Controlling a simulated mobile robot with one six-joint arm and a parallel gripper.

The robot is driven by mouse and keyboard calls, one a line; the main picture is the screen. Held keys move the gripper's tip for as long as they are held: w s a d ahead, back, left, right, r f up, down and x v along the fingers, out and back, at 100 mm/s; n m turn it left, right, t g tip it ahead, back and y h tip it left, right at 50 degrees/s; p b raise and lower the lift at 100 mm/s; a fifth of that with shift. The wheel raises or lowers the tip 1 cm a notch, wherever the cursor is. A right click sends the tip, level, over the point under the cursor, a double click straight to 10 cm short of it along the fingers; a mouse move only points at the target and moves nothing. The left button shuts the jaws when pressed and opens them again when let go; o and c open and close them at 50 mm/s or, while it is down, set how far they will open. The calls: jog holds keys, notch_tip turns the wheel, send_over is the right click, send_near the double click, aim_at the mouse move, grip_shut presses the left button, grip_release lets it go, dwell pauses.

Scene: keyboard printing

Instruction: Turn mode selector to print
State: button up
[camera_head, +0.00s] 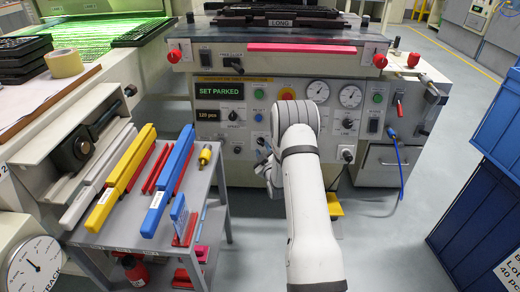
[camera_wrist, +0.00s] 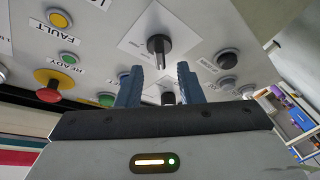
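A black rotary knob (camera_wrist: 160,46) on a white label plate stands out from the grey control panel in the wrist view. It looks like a selector, but its label is not readable. A second dark knob (camera_wrist: 168,98) is partly visible lower down, between the fingers. My gripper (camera_wrist: 158,85) is open, its two blue fingers apart with nothing held. The first knob appears just beyond the fingertips, near the middle of the gap; I see no contact. In the head view my gripper (camera_head: 263,150) is at the panel's lower part, and my arm hides the panel behind it.
Near the knob are a yellow FAULT lamp (camera_wrist: 60,19), a green READY lamp (camera_wrist: 68,58), a red emergency stop (camera_wrist: 50,84) and a black button (camera_wrist: 228,58). A grey cart (camera_head: 150,205) with colored bars stands left. Blue crates (camera_head: 480,200) stand right.

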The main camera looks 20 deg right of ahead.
aim_at(260, 144)
jog(key=shift+w+d+b, duration=0.15)
jog(key=shift+w+b, duration=0.3)
jog(key=shift+w, duration=1.3)
grip_shut()
